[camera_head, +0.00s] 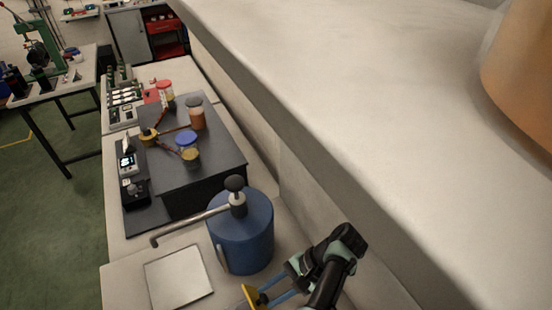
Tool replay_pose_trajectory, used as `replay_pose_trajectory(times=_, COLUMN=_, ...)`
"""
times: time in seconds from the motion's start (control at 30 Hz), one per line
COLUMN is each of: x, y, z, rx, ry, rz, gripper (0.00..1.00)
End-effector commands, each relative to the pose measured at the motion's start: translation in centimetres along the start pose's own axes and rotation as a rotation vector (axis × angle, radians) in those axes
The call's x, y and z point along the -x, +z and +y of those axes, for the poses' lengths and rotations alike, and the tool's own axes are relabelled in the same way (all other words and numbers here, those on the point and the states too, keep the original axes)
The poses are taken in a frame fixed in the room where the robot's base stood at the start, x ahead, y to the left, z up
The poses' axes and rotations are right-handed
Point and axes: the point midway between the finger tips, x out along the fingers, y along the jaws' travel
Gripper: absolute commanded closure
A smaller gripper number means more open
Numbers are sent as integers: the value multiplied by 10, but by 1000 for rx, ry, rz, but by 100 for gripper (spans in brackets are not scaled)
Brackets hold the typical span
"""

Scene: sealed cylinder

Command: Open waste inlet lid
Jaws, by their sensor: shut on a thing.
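A blue cylinder (243,240) stands upright on the pale bench at the bottom centre. A black knob (235,184) on a metal fitting tops it, and a bent grey pipe (188,226) reaches left from the fitting. A grey curved handle-like part (221,258) shows on its left front side. My gripper (262,297) is at the bottom edge, in front of and right of the cylinder. Its blue fingers are shut at a small yellow piece (252,294), partly cut off by the frame. I cannot tell which part is the waste inlet lid.
A light square plate (178,278) lies left of the cylinder. A small device (128,163) stands left. A large pale ledge (350,110) bounds the right side.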

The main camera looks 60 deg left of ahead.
Motion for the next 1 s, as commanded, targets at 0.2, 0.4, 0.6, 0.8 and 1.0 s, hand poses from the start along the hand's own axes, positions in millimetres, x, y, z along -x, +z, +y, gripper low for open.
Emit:
replay_pose_trajectory(times=0.2, x=-2, y=-1, z=1, rx=-3, ry=1, rz=0, gripper=100)
replay_pose_trajectory(times=0.4, x=-3, y=-1, z=1, rx=-3, ry=1, rz=-1, gripper=59)
replay_pose_trajectory(times=0.6, x=-2, y=0, z=1, rx=-2, ry=1, rz=-1, gripper=36)
replay_pose_trajectory(times=0.8, x=-1, y=0, z=0, rx=-1, ry=0, rz=-1, gripper=36)
replay_pose_trajectory(times=1.0, x=8, y=7, z=-4, rx=2, ry=-1, rz=0, gripper=36)
